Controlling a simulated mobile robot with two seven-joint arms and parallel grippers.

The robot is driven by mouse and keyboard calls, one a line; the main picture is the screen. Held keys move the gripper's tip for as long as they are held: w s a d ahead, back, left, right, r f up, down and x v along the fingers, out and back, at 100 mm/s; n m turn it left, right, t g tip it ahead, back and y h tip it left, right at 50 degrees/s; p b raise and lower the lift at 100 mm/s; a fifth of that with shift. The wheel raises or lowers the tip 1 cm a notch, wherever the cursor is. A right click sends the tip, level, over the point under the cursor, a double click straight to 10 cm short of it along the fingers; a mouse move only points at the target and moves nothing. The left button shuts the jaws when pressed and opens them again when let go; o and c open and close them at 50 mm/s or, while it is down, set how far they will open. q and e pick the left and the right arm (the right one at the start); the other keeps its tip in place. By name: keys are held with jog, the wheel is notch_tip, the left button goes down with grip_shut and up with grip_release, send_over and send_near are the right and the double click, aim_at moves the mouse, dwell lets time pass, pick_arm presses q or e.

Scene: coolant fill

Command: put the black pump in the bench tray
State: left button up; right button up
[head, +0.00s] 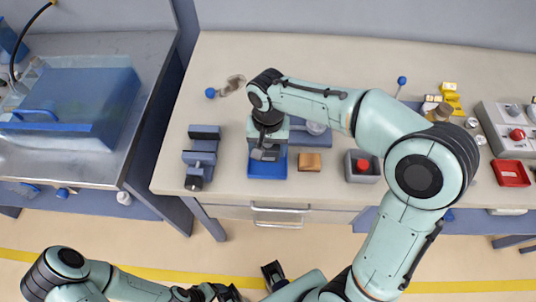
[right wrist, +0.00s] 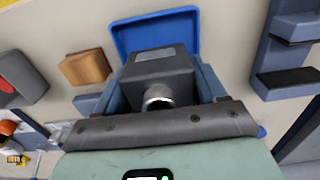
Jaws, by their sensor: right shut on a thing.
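The black pump (right wrist: 162,66), a dark boxy body with a round silver port, is between the fingers of my right gripper (right wrist: 160,88) in the right wrist view. In the head view my right gripper (head: 268,146) points down over the bench and largely hides the pump (head: 265,155). The blue bench tray (head: 267,172) lies under the gripper; its rim (right wrist: 117,38) also shows behind the pump. I cannot tell whether the pump touches the tray floor. My left gripper (head: 228,293) is partly visible at the bottom edge, away from the bench; its jaws are unclear.
A wooden block (head: 310,162) and a grey box with a red button (head: 362,166) stand right of the tray. A blue-grey vise-like fixture (head: 201,158) stands to its left. A control box (head: 508,128) and a red tray (head: 511,173) are farther right.

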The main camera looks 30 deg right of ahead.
aim_at(268, 156)
jog(key=shift+f, duration=2)
jog(key=shift+f+b, duration=0.15)
jog(key=shift+b, duration=0.2)
jog(key=o, duration=0.9)
